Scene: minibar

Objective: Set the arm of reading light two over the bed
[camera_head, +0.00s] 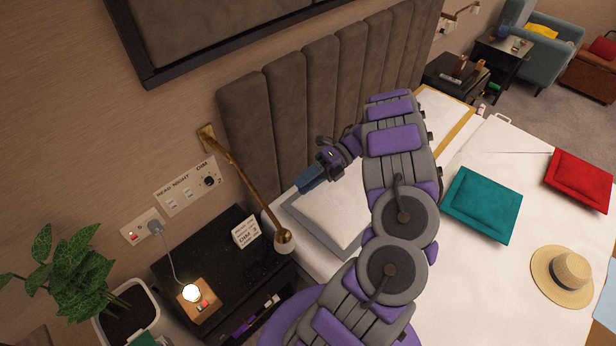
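A brass reading light (243,180) is fixed to the wall left of the headboard. Its long arm slants down from the wall mount to a round head over the edge of the black nightstand (215,245), beside the bed (465,290). A second brass reading light (462,13) is on the wall beyond the headboard, small in the view. I see no label telling which is number two. My gripper (308,181) is above the near pillow, right of the near light's arm and apart from it. Its blue fingers look close together, but their opening is unclear.
The padded headboard (290,110) stands behind my gripper. A small lit lamp (192,294), a card (245,233) and a plant (75,270) are at the left. Teal (482,205) and red (580,180) cushions and a straw hat (562,275) lie on the bed.

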